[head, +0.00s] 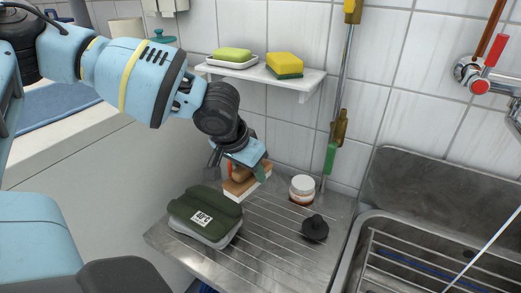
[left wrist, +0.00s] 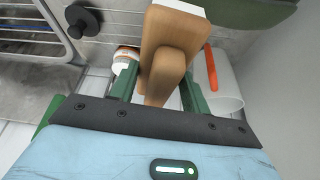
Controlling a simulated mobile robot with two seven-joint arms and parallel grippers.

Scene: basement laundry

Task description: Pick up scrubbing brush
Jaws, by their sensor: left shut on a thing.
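The scrubbing brush (head: 242,188) has a wooden body and pale bristles. It is at the back left of the metal drainboard, and I cannot tell whether it touches the surface. My left gripper (head: 250,172) reaches down from the left and is shut on the brush. In the left wrist view the brush's wooden body (left wrist: 176,32) sits between the two green fingers of the gripper (left wrist: 160,92), its knob-like grip towards the palm. The gripper partly hides the brush in the head view. My right gripper is not in view.
A white-lidded jar (head: 302,188) and a black plug (head: 315,228) stand to the right. A shelf (head: 300,80) with soap and a sponge is above. The sink (head: 375,225) is at right.

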